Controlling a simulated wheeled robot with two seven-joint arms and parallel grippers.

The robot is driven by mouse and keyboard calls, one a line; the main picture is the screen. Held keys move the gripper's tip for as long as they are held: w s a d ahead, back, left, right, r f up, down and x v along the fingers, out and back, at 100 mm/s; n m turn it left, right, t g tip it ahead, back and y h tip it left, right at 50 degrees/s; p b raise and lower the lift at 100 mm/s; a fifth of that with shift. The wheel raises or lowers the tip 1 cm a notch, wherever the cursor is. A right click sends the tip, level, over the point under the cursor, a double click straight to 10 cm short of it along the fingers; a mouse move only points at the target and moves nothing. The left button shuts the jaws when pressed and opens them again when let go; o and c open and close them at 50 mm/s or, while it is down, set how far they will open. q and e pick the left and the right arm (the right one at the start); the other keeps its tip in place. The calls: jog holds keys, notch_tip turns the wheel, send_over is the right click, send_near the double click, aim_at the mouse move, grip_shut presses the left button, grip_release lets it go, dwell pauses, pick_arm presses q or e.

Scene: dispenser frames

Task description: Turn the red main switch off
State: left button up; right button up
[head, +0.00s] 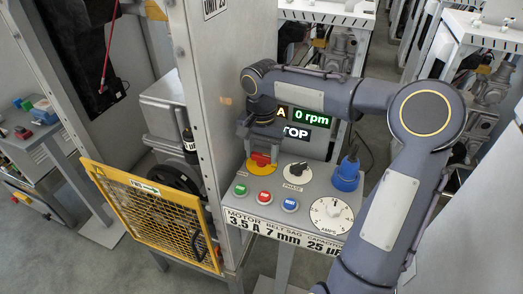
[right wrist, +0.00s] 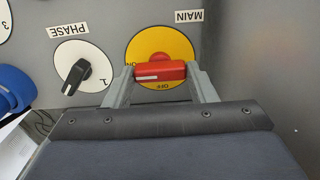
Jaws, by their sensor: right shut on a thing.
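The red main switch (head: 260,160) is a bar handle on a yellow round plate, at the upper left of the sloped grey control panel. In the right wrist view, which shows the panel upside down, the red handle (right wrist: 160,71) lies level across the yellow plate (right wrist: 162,45). Its white mark is at the left end, by the ON label; OFF is printed below the handle. My right gripper (right wrist: 160,76) is shut on the handle, one finger at each end. In the head view my right gripper (head: 259,147) comes down over the switch. My left gripper is not in view.
A black PHASE knob (head: 295,170), a blue plug (head: 347,174), an AMPS dial (head: 331,215) and green, red and blue buttons (head: 265,197) share the panel. A display (head: 312,117) reads 0 rpm. A grey post and a yellow mesh guard (head: 155,215) stand to the left.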

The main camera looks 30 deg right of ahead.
jog(key=shift+n, duration=0.3)
jog(key=n+p, duration=0.1)
jog(key=n, duration=0.2)
jog(key=shift+r+n, duration=0.1)
jog(key=shift+n, duration=0.2)
jog(key=n+p, duration=0.1)
jog(key=n, duration=0.3)
jog(key=shift+n, duration=0.3)
jog(key=n+p, duration=0.1)
jog(key=n, duration=0.3)
jog(key=shift+n+p, duration=0.3)
jog(key=n+p, duration=0.1)
jog(key=n, duration=0.3)
jog(key=shift+n, duration=0.3)
jog(key=o, duration=1)
